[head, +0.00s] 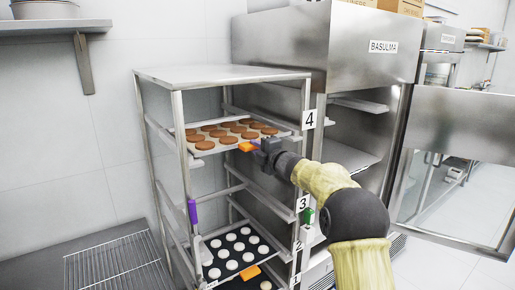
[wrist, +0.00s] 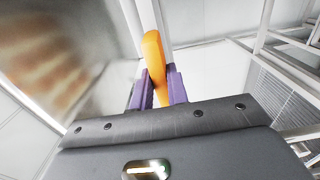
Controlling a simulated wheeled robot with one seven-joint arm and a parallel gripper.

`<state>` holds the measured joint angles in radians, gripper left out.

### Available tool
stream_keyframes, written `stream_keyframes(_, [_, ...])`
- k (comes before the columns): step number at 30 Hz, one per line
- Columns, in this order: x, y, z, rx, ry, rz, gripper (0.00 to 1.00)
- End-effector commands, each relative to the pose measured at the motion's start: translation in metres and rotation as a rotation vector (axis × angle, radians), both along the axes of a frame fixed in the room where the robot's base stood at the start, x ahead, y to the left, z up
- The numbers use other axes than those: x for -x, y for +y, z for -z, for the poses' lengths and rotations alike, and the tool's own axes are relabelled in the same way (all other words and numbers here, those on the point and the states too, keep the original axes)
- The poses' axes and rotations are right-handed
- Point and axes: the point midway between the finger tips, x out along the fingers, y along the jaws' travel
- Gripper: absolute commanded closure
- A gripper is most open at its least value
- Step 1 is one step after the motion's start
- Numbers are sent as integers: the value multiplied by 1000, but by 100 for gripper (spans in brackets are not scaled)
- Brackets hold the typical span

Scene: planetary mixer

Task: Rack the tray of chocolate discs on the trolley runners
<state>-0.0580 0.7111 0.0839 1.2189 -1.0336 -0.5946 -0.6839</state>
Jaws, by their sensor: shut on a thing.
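The tray (head: 207,155) bears several brown chocolate discs (head: 205,145) in rows. It is level inside the trolley (head: 177,150) at the height marked 4, under the top plate. I cannot tell whether its edges rest on the runners (head: 160,130). An orange tab (head: 246,147) is at its front edge. My gripper (head: 257,146) is shut on this tab at the trolley's front opening. In the wrist view the orange tab (wrist: 154,55) stands upright between the purple fingers of my gripper (wrist: 157,88); the tray itself cannot be made out clearly there.
Lower trays (head: 207,257) with white discs sit in the trolley, one with an orange tab (head: 250,273). A purple handle (head: 192,212) is at the left front post. A steel cabinet (head: 350,45) with an open door (head: 455,165) stands close on the right. A wire rack (head: 115,265) lies left.

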Motion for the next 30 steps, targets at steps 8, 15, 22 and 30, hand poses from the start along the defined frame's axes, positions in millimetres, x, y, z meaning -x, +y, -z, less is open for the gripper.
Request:
stream_keyframes(8, [-5, 5, -3, -2, -2, -2, 100])
stream_keyframes(15, [-8, 8, -2, -1, -3, -1, 100])
stream_keyframes(22, [-9, 8, -2, -2, -2, -1, 100])
stream_keyframes(30, [-13, 11, -2, -2, -3, -1, 100])
